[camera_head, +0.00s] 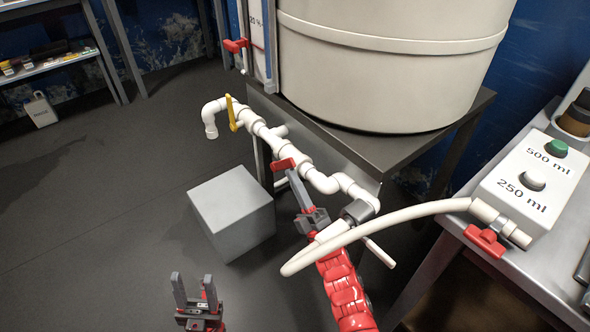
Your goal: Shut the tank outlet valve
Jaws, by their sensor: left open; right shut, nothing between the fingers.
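A white pipe run (256,127) is fixed along the front of the stand under the big white tank (390,65). It carries a yellow lever (231,112) that stands across the pipe and a red valve handle (283,164) further right. I cannot tell which one is the outlet valve. My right gripper (294,176) is shut and empty, its tips just below the red handle; I cannot tell whether they touch it. My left gripper (194,280) is open and empty, low at the bottom left of centre, away from the pipes.
A grey box (232,212) stands on the floor below the pipes. A white hose (400,218) arches across my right forearm to the dosing box (527,185), which has a red valve (485,240). Another red handle (235,46) is beside the tank gauge.

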